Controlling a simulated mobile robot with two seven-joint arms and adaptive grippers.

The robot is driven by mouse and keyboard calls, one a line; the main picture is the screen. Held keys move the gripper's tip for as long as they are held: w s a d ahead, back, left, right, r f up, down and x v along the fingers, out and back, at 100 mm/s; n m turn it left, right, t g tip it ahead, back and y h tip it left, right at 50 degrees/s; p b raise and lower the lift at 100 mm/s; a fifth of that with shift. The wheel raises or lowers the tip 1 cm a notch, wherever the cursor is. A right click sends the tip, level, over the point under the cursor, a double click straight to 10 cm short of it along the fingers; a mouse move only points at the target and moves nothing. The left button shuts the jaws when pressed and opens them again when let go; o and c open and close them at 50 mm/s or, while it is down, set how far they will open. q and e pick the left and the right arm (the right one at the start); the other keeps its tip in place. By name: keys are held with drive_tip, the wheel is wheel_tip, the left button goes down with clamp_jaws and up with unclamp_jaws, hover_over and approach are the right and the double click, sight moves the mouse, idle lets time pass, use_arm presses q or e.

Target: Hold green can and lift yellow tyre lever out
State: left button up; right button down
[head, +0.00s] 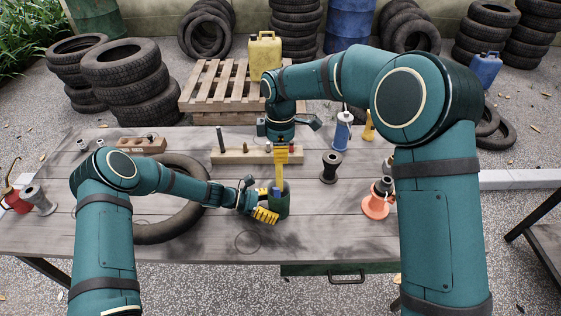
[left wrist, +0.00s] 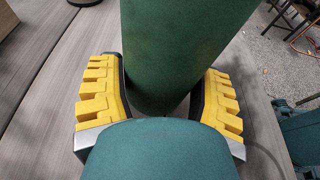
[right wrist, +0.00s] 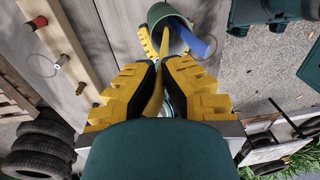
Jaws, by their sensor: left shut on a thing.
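The green can (head: 284,205) stands upright on the table. My left gripper (head: 265,214) is shut around its side from the left; in the left wrist view the can (left wrist: 180,50) fills the space between the yellow fingers. My right gripper (head: 281,156) points down above the can. In the right wrist view its fingers close in on the yellow tyre lever (right wrist: 154,92) from both sides. The lever runs down toward the can's mouth; its lower end is hidden. A blue piece (right wrist: 195,40) also sticks out of the can, beside the lever.
A long wooden block (head: 230,157) with upright pegs lies behind the can. A tyre (head: 178,233) lies flat at left, partly under my left arm. The table in front is clear.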

use_arm(q)
drive_tip(key=o, duration=0.9)
